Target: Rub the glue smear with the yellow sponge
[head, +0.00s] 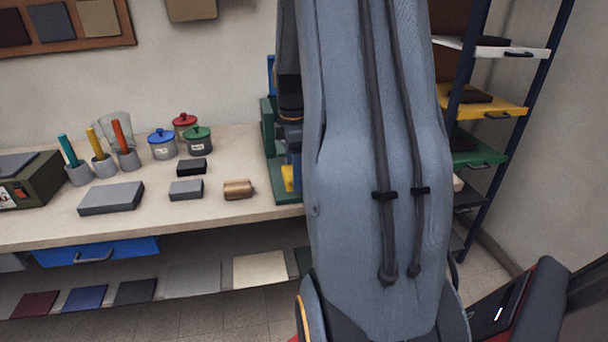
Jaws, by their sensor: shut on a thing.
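My gripper (291,160) shows only in part at the left edge of my big grey-blue arm, which hides the rest of it. It points down over a green fixture at the right part of the workbench. A small yellow piece, the yellow sponge (288,178), shows at its lower end, and the jaws are shut on it. The sponge is just above or on the green base; I cannot tell whether it touches. The glue smear is not visible; my arm hides that area.
The workbench (235,212) holds grey blocks (112,198), a copper-coloured roll (238,190), lidded pots (162,144) and cups with coloured handles (104,165). The green fixture (270,145) stands beside my arm. A rack with coloured shelves (485,102) is at right.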

